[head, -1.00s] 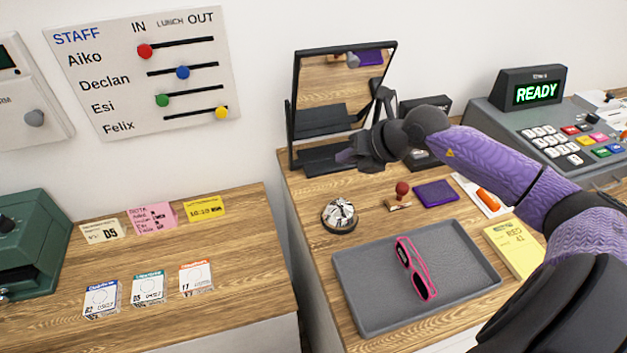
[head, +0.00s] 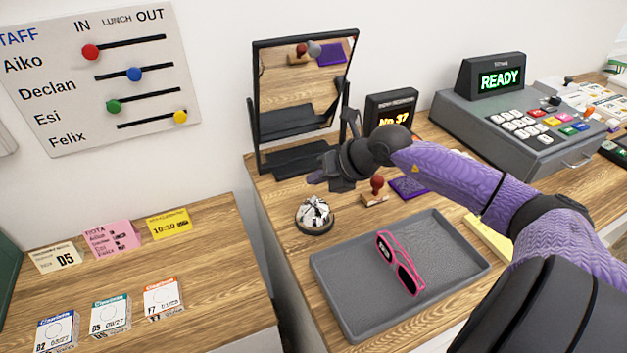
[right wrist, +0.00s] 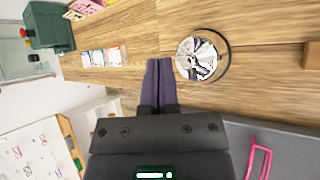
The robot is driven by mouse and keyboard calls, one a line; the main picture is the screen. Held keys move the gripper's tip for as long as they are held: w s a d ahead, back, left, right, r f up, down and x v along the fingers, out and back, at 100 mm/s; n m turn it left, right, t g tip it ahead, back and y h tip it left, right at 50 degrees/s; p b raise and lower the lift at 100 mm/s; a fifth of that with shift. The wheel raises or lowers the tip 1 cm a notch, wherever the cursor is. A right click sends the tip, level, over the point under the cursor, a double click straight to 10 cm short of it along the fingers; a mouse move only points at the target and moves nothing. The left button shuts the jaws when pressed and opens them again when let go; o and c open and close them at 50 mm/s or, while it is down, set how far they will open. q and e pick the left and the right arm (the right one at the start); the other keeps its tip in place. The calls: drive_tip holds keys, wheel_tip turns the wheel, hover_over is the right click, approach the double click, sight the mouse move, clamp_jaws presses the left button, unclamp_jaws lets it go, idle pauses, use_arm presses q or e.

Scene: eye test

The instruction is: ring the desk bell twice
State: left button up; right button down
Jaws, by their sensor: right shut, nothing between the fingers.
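The desk bell (head: 314,216) is a shiny silver dome on a dark round base, on the wooden counter left of the grey tray. My right gripper (head: 316,178) is shut and empty. In the head view its fingertips show just above the bell, apart from it. In the right wrist view the shut fingers (right wrist: 159,68) point beside the bell (right wrist: 199,58), which shows whole to their right. My left gripper is not in view.
The grey tray (head: 345,290) holds pink glasses (head: 400,263). A red-handled stamp (head: 376,188) and purple pad (head: 409,187) lie right of the bell. A black-framed mirror (head: 303,90) stands behind it.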

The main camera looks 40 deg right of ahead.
sight(318, 201)
wheel_tip(318, 201, down, 2)
drive_tip(key=shift+f+b, duration=0.1)
drive_tip(key=shift+b, duration=0.3)
idle(1.3)
idle(0.3)
drive_tip(key=shift+f, duration=0.45)
drive_tip(key=shift+f+b, duration=0.3)
drive_tip(key=shift+f, duration=0.15)
idle(0.5)
drive_tip(key=shift+r, duration=0.15)
drive_tip(key=shift+r+p, duration=0.75)
drive_tip(key=shift+p, duration=0.15)
